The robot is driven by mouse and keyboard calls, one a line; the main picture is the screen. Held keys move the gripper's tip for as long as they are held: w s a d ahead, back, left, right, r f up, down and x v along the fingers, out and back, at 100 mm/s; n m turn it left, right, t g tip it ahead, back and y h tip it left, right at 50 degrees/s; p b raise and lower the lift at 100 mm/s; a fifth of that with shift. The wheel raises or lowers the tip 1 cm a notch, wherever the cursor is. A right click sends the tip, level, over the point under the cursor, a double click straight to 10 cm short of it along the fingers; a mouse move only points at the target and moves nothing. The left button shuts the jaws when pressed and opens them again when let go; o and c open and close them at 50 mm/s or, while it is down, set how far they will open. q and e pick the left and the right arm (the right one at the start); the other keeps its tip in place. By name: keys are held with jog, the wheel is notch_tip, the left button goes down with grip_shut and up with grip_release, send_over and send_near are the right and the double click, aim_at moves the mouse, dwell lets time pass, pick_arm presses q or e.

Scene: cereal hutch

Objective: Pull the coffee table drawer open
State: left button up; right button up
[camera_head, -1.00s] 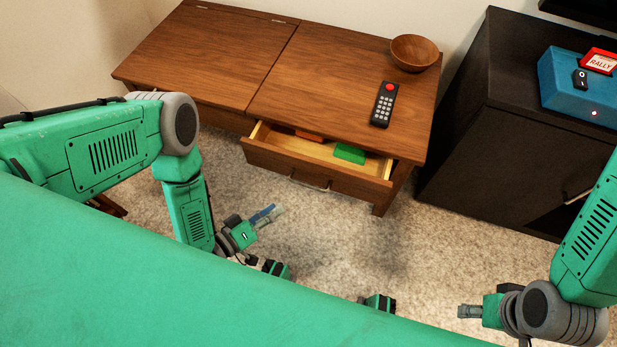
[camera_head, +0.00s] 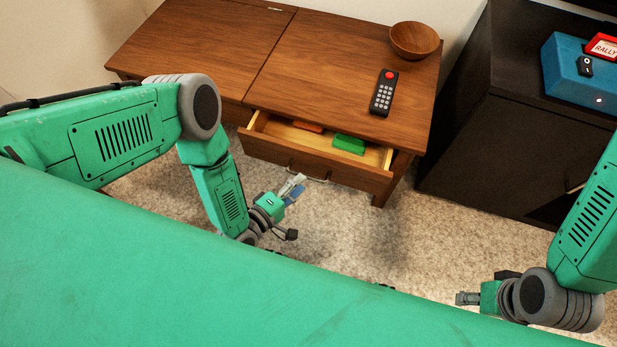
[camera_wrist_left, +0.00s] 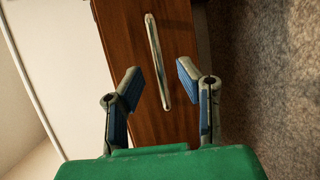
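The wooden coffee table (camera_head: 207,51) stands against the wall. Its drawer (camera_head: 315,160) on the right side is pulled partly out, with a red item (camera_head: 308,126) and a green item (camera_head: 349,144) inside. A metal handle runs across the drawer front, and it shows in the left wrist view (camera_wrist_left: 157,60). My left gripper (camera_head: 292,188) is in front of and below the drawer front. In the left wrist view its two blue-padded fingers (camera_wrist_left: 154,88) are apart, with the handle ahead between them and nothing gripped. My right gripper (camera_head: 467,298) is low at the right, away from the table; its fingers are too small to judge.
A remote (camera_head: 383,93) and a wooden bowl (camera_head: 414,40) are on the table top. A black cabinet (camera_head: 500,140) stands to the right, with a blue box (camera_head: 580,82) on it. Carpet (camera_head: 400,240) lies clear in front of the drawer.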

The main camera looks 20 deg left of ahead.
aim_at(308, 176)
pick_arm(q)
jog(key=shift+b+x, duration=0.45)
jog(key=shift+x, duration=1.55)
pick_arm(e)
jog(key=shift+f, duration=0.6)
pick_arm(q)
grip_shut()
jog(key=shift+s, duration=0.15)
pick_arm(e)
jog(key=shift+s, duration=0.1)
